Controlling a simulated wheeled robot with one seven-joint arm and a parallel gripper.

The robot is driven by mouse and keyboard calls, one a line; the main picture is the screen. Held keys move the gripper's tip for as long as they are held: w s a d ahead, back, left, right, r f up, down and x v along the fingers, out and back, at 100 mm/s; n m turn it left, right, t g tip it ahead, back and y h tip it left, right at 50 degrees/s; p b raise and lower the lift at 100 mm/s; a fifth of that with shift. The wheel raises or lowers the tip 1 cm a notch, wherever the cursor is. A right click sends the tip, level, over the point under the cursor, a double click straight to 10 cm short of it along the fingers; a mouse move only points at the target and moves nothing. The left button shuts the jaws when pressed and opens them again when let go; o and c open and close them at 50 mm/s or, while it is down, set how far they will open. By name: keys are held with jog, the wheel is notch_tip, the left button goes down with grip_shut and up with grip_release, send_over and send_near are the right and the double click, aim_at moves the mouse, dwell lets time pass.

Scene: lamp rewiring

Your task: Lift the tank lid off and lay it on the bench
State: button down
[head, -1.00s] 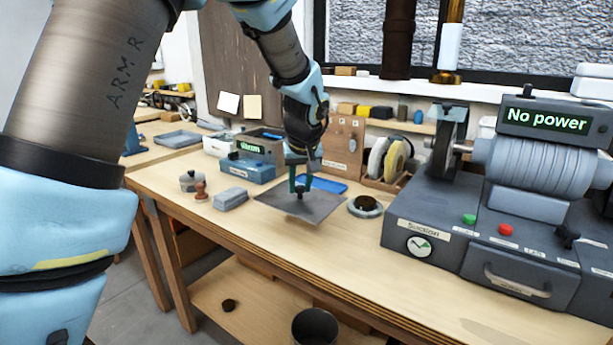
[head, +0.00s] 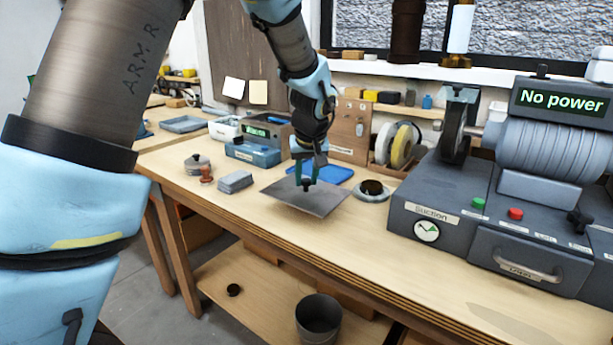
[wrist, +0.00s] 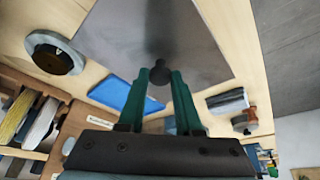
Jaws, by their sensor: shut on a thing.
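The tank lid (head: 318,203) is a thin, flat grey plate with a small dark knob (wrist: 159,73) at its middle. In the head view it lies roughly level at the bench top, between a grey block and a round dish. I cannot tell whether its underside touches the bench (head: 420,275). My gripper (head: 306,181) is above the plate, pointing down, with its green fingers shut on the knob. In the wrist view the fingertips sit on both sides of the knob, and the plate (wrist: 130,30) spreads beyond them. The tank itself I cannot pick out.
A round dish (head: 372,191) is close right of the lid, a grey block (head: 235,182) to its left. A blue tray (head: 333,173) lies behind it. A large grey machine (head: 450,225) fills the right. The bench front is clear. A bin (head: 318,318) stands below.

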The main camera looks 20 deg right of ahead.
aim_at(307, 193)
jog(key=p, duration=0.4)
jog(key=shift+s+d+r, duration=0.1)
jog(key=shift+r, duration=0.3)
jog(key=shift+f+p, duration=0.15)
jog(key=shift+p, duration=1.1)
jog(key=shift+f+b, duration=1.5)
jog(key=shift+f, duration=0.75)
jog(key=shift+f, duration=0.2)
jog(key=c, duration=0.5)
grip_release()
jog(key=shift+r, duration=0.1)
